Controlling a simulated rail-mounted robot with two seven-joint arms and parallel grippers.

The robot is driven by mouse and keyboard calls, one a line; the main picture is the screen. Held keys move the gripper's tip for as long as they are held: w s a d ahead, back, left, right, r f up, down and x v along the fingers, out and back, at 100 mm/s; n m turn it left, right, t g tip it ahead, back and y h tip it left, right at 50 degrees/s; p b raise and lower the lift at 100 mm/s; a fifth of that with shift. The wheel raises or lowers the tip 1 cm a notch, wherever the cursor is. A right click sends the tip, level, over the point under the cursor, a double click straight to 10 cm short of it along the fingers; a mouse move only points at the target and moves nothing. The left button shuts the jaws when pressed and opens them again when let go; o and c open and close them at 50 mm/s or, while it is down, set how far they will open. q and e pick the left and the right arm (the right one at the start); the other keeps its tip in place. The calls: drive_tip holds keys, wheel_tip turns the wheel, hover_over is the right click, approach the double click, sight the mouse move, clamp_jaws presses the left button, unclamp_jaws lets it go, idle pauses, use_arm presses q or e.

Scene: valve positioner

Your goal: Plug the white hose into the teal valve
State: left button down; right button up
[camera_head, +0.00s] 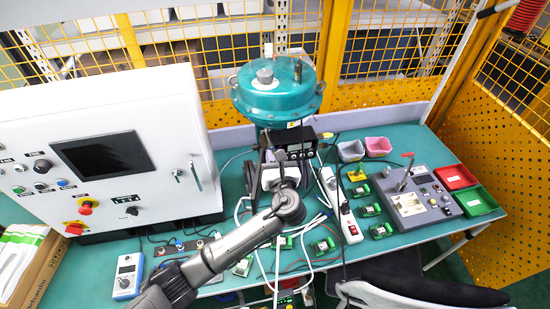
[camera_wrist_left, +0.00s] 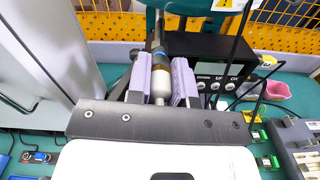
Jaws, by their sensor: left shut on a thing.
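The teal valve (camera_head: 277,95) stands at the back middle of the table, with a round teal housing on top. My left gripper (camera_head: 280,160) is in front of and below the housing. In the left wrist view my left gripper (camera_wrist_left: 161,85) has its purple pads on both sides of the pale end of the white hose (camera_wrist_left: 160,84). A brown and blue fitting and a metal rod lie in line beyond that end. I cannot tell whether they are joined. My right gripper is not in view.
A white control cabinet (camera_head: 105,150) stands close on the left. A black box with knobs (camera_wrist_left: 205,60) is just beyond the gripper. A power strip (camera_head: 348,222), cables and several green boards lie to the right, near a grey control box (camera_head: 412,198). Yellow mesh fencing closes the back.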

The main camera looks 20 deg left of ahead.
use_arm(q)
drive_tip(key=shift+w+a, duration=0.15)
drive_tip(key=shift+w, duration=0.05)
drive_tip(key=c, duration=0.9)
unclamp_jaws()
drive_tip(key=shift+s+d, duration=0.3)
drive_tip(key=shift+s, duration=0.05)
drive_tip(key=v, duration=1.3)
drive_tip(key=shift+b, duration=0.3)
